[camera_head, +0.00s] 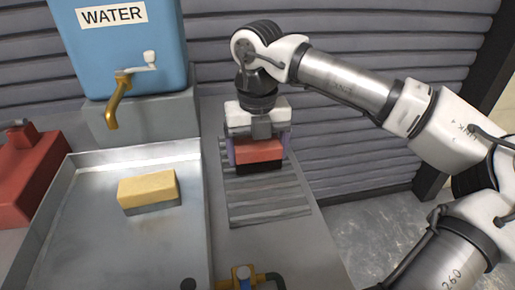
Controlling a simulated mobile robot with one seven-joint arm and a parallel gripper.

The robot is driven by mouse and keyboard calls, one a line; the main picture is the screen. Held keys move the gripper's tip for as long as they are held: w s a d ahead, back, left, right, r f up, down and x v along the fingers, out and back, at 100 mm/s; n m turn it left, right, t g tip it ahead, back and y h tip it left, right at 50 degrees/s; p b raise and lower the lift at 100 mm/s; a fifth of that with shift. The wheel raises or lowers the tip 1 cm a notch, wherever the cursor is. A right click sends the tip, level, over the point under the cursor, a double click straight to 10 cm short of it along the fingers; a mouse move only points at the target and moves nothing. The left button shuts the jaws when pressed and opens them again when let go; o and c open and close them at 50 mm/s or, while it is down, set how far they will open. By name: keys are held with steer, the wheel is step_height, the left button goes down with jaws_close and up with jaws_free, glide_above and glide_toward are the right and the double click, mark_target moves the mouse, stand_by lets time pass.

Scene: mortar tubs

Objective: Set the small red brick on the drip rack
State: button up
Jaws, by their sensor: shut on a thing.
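The small red brick (259,152) is held between the fingers of my gripper (259,148), at the far part of the drip rack. The brick looks level, with a dark lower side or shadow beneath it. The drip rack (268,210) is a grey slatted panel on the counter to the right of the metal basin. I cannot tell whether the brick touches the slats or hangs just above them. The gripper points down and hides the top of the brick.
A metal basin (70,222) holds a yellow brick (148,190). A blue water tank (120,50) with a brass tap (116,98) stands behind it. A red object (28,165) is at the left. A blue-and-brass valve (243,277) is at the front. The near part of the rack is clear.

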mark_target(258, 144)
steer(key=shift+f, duration=0.2)
steer(key=o, duration=1.1)
steer(key=shift+o, duration=0.2)
steer(key=shift+r, duration=0.2)
step_height(258, 144, up, 12)
steer(key=shift+p, duration=0.3)
